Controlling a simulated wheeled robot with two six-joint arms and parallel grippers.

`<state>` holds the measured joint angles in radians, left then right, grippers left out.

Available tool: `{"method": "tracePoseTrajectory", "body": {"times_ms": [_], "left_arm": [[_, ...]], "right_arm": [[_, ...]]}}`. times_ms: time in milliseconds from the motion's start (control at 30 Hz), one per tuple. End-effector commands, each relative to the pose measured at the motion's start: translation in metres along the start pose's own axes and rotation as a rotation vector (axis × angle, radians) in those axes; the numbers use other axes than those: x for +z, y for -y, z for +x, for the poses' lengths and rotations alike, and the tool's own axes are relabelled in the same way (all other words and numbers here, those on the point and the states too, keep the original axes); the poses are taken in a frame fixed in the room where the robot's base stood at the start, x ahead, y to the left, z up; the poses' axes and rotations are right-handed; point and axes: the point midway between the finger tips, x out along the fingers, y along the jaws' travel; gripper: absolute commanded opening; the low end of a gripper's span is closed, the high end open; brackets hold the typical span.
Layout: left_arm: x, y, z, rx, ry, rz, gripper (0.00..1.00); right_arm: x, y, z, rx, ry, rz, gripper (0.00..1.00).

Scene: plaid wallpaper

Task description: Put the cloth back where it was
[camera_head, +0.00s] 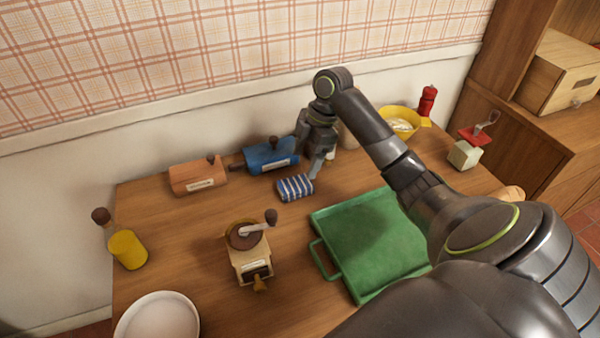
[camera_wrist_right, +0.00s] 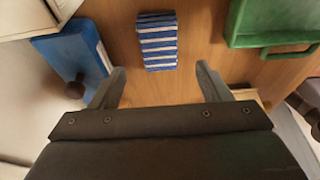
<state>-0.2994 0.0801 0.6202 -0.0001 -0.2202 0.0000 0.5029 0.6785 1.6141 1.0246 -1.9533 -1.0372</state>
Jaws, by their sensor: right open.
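The cloth (camera_head: 295,187) is a small folded block with blue and white stripes. It lies on the wooden table between the blue box and the green tray, and it also shows in the right wrist view (camera_wrist_right: 157,45). My right gripper (camera_head: 318,165) is near the back of the table, close to the cloth. In the right wrist view its two fingers (camera_wrist_right: 160,72) are spread apart with nothing between them, and the cloth lies just beyond the fingertips. My left gripper is not in view.
A blue box (camera_head: 268,157) with a dark knob stands behind the cloth, with a wooden box (camera_head: 197,177) to its left. A green tray (camera_head: 365,235) is to the right and a coffee grinder (camera_head: 250,255) in front. The table's left middle is clear.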

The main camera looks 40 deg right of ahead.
Motion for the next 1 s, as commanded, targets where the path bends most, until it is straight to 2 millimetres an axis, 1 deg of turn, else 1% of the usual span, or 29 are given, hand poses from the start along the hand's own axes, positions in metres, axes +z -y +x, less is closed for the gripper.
{"method": "tracePoseTrajectory", "body": {"times_ms": [33, 100, 200, 300, 867, 933, 1000], "left_arm": [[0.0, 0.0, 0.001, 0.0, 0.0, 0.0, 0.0], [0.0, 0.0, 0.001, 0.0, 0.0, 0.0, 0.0], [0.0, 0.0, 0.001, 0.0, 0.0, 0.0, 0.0], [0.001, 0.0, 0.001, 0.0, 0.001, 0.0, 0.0], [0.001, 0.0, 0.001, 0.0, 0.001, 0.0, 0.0], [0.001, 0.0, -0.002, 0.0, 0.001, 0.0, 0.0], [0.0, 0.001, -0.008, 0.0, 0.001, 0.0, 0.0]], "right_arm": [[0.001, -0.001, -0.011, 0.005, 0.003, 0.0, 0.7], [0.0, -0.001, -0.021, 0.004, 0.002, -0.001, 0.7], [0.0, -0.001, -0.033, 0.002, 0.001, 0.0, 0.7], [0.0, 0.0, -0.038, 0.001, -0.001, 0.0, 0.7], [0.0, 0.0, -0.04, 0.0, -0.001, 0.0, 0.7], [-0.001, 0.0, -0.042, 0.0, -0.001, 0.0, 0.7], [-0.003, 0.0, -0.049, 0.0, -0.001, 0.0, 0.7]]}}
